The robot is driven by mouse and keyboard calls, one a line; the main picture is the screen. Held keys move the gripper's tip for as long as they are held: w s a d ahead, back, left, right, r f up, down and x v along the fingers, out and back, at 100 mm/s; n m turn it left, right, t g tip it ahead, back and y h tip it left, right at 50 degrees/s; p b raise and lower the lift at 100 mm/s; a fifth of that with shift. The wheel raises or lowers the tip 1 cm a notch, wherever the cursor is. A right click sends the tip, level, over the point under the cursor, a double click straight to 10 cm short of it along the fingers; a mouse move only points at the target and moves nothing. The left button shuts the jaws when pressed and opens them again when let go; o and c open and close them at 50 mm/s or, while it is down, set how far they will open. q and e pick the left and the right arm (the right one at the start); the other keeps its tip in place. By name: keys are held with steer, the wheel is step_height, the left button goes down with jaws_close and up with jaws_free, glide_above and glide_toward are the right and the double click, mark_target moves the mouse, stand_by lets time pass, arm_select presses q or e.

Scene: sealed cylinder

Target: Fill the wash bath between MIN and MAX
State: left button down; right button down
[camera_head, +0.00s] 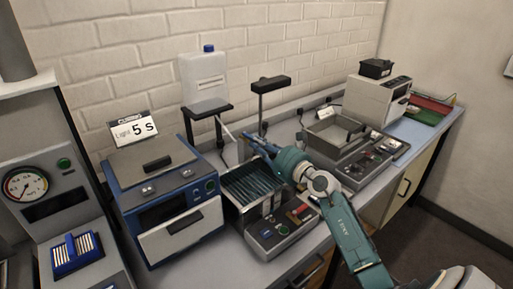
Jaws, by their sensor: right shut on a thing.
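An open bath (236,207) with dark bluish slats or ripples inside stands at the middle of the bench, a control panel (276,229) on its front. I cannot read any MIN or MAX marks or a liquid level in it. A white bottle (203,76) with a blue cap stands on a raised black stand behind it. A pale thin tube (226,131) slopes down from the stand toward my right gripper (258,142). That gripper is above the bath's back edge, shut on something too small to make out. My left gripper is not in view.
A second metal basin unit (336,132) stands right, beyond my right arm. A black post (271,87) rises behind. A gauge unit (27,186) is far left.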

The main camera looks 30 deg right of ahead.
steer(key=c, duration=1.8)
jaws_free()
steer(key=shift+d, duration=0.1)
steer(key=shift+s, duration=0.1)
steer(key=s+d, duration=0.1)
steer(key=s, duration=1.1)
steer(key=shift+w+d, duration=0.1)
steer(key=shift+f, duration=0.1)
